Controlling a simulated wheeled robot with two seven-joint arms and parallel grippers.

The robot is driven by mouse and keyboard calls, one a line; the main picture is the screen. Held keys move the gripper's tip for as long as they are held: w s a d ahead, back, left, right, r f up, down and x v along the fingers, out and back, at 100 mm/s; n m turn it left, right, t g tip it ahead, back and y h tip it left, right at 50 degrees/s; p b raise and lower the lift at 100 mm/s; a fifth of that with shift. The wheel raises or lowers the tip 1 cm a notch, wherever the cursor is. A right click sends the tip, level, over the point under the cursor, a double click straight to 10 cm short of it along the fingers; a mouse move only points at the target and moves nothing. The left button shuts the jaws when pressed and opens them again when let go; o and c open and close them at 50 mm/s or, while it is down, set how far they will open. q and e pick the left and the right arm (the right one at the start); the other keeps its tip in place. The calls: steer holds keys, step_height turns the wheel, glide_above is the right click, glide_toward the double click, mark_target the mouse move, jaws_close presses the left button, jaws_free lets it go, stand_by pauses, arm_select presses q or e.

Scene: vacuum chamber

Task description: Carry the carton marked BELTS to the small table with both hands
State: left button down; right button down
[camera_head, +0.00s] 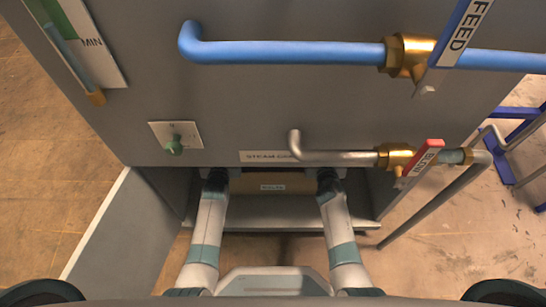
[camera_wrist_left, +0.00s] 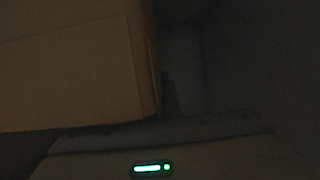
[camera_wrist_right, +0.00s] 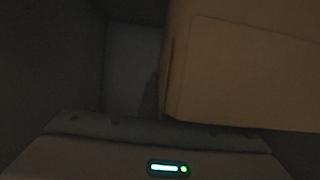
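The brown carton (camera_head: 290,178) sits in a dark recess under the grey housing, its small label (camera_head: 272,187) facing me but too small to read surely. My left gripper (camera_head: 215,178) is at the carton's left end and my right gripper (camera_head: 328,178) at its right end. Both tips are hidden by shadow and the housing. The carton fills the upper left of the left wrist view (camera_wrist_left: 75,70) and the upper right of the right wrist view (camera_wrist_right: 245,70). Contact and finger opening cannot be made out. The small table is not identifiable in view.
The grey housing (camera_head: 270,105) overhangs the recess. A blue pipe (camera_head: 290,52), a FEED lever (camera_head: 462,32) and a red-tipped blow lever (camera_head: 422,160) project from it. A grey panel (camera_head: 125,235) stands at left. Blue frame parts (camera_head: 510,145) stand at right. Floor at far right is partly free.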

arm_select(q)
steer(key=shift+r, duration=0.1)
arm_select(e)
steer(key=shift+r, duration=0.15)
